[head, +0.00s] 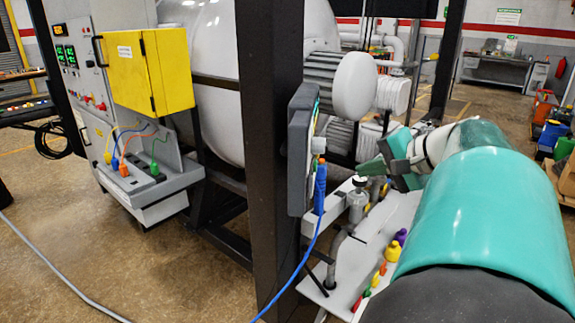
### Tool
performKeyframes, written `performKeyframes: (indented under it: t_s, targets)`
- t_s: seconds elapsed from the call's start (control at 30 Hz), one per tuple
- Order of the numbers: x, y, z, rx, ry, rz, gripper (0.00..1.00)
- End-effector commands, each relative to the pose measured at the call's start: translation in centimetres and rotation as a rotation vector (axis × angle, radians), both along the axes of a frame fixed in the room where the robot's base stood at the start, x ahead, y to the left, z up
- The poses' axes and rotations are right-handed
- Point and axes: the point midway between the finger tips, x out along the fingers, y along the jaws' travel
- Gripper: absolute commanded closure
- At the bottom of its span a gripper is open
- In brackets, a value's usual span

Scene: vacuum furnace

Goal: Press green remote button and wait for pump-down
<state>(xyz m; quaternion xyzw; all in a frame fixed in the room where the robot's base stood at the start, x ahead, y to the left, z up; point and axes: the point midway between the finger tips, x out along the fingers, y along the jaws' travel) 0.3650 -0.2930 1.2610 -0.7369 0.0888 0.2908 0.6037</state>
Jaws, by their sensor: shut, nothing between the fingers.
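A grey box (300,148), probably the remote, is mounted on the black post and seen nearly edge-on. Its front face is turned to the right and shows only as a thin strip with some green on it. I cannot make out the single buttons. A small light-grey knob or plug sticks out from this face. A blue connector with a blue cable (320,190) hangs at its lower side. My gripper (366,170) is at the end of my teal arm, to the right of the box. It is shut and empty, pointing left, and appears apart from the box.
The black post (268,190) stands in the middle. A white plate (345,255) with metal fittings and coloured knobs (393,250) lies below my gripper. A control cabinet (80,75) with a yellow box (148,70) stands left of the white furnace vessel (215,80). Cables cross the floor.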

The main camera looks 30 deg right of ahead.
Motion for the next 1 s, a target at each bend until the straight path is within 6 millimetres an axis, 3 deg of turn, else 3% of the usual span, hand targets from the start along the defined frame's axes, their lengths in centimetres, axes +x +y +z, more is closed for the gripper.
performKeyframes:
  t_s: [0.4,1.0]
  targets:
    - [3.5,4.4,-0.1,0.000,0.002,0.004,1.00]
    - [4.2,5.1,-0.1,0.001,0.001,0.002,1.00]
